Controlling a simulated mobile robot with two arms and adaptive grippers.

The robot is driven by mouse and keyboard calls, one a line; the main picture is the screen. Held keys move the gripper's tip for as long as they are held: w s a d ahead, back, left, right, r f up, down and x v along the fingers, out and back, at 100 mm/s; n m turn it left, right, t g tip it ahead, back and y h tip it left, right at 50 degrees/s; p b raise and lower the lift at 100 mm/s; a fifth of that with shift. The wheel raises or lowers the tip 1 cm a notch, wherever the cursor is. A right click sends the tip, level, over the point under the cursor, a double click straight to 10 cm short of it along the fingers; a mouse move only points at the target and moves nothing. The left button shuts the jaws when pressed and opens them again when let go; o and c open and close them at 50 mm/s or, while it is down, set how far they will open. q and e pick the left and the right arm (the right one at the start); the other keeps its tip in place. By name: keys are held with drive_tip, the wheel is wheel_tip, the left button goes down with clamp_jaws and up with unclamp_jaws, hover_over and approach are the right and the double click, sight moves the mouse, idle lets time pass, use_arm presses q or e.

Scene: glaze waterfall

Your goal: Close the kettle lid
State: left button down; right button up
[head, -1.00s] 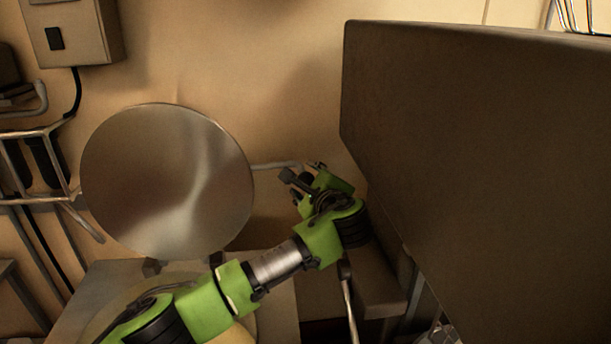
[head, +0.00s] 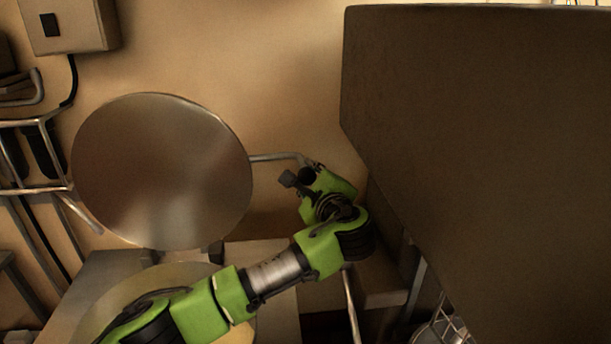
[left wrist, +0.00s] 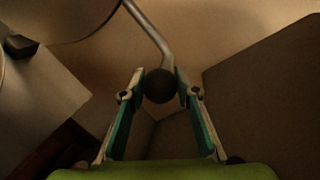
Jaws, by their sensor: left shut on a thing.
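The kettle lid (head: 160,170) is a round metal disc, standing raised on its hinge at the back of the kettle (head: 80,305) in the head view. A metal bar handle (head: 275,157) reaches right from the lid; it also shows in the left wrist view (left wrist: 150,30). My left gripper (head: 300,178) is at the bar's right end. In the left wrist view, my left gripper (left wrist: 160,84) is shut on the dark round knob (left wrist: 159,88) at the end of the bar. My left forearm crosses in front of the kettle and hides part of it. My right gripper is out of view.
A large dark panel (head: 470,170) fills the right side, close to my left wrist. A wire rack (head: 35,185) and a wall box (head: 68,25) are at the left. The beige wall (head: 270,70) lies behind the lid.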

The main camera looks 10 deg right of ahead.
use_arm(q)
drive_tip(key=s+f+n+t+y+b, duration=0.1)
drive_tip(key=s+f+t+b, duration=0.5)
drive_tip(key=s+f+b, duration=0.3)
drive_tip(key=s+b, duration=0.4)
drive_tip(key=b, duration=0.4)
drive_tip(key=shift+s+f, duration=0.25)
drive_tip(key=shift+f, duration=0.1)
drive_tip(key=c, duration=1.6)
unclamp_jaws()
drive_tip(key=shift+o, duration=0.2)
drive_tip(key=shift+a, duration=0.1)
drive_tip(key=shift+r, duration=0.15)
